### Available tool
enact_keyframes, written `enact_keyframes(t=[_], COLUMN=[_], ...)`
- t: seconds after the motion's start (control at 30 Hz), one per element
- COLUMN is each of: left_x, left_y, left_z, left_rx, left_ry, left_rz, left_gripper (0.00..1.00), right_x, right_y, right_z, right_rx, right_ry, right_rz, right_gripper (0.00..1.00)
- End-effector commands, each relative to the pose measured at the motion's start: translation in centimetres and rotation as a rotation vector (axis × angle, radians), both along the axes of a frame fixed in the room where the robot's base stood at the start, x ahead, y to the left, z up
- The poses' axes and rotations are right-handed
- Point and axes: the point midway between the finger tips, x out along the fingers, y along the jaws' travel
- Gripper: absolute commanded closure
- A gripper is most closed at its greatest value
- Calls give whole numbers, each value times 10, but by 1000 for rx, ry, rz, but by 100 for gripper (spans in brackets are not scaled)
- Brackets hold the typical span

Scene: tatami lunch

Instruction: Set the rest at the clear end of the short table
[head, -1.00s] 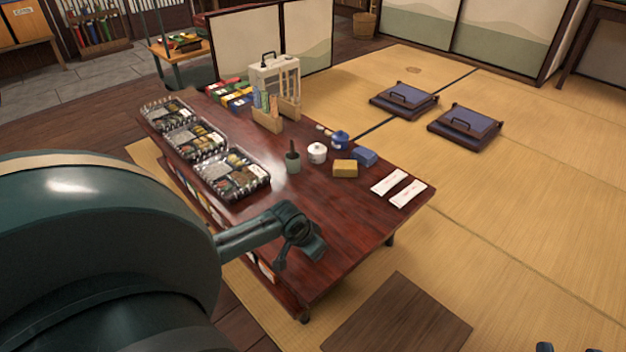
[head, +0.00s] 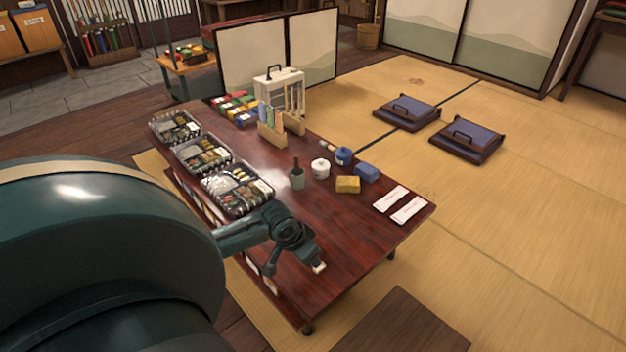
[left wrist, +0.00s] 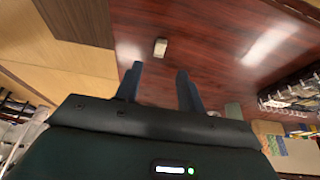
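The rest (head: 319,267) is a small pale block lying on the near, clear end of the short dark red table (head: 345,235). In the left wrist view it also shows as a pale block (left wrist: 160,47) on the bare tabletop, a little beyond my fingertips. My left gripper (head: 293,263) is low over the near end of the table. Its two fingers (left wrist: 158,68) are spread with nothing between them, and the rest is apart from them. My right gripper is not in view.
Lunch boxes (head: 235,188) line the table's left side. A green pot (head: 297,180), white pot (head: 320,168), yellow sponge (head: 348,185) and white packets (head: 409,210) stand or lie mid-table and right. The tabletop around the rest is bare.

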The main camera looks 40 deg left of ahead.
Motion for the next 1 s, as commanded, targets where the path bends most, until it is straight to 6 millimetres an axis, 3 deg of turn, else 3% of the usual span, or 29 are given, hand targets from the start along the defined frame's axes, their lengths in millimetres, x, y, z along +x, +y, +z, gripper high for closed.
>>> enact_keyframes(t=[0.03, 0.1, 0.27, 1.0], left_x=[-4, -9, -14, -15], left_y=[0, 1, 1, 1], left_z=[14, 22, 34, 34], left_rx=[2, 1, -1, -1], left_ry=[1, 2, 2, 1], left_rz=[-2, -2, 0, 0], left_gripper=[61, 61, 61, 61], right_x=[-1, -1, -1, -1], right_y=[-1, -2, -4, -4], right_z=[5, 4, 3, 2], right_rx=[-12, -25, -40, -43], right_ry=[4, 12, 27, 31], right_rz=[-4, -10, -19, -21], right_gripper=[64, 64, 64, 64])
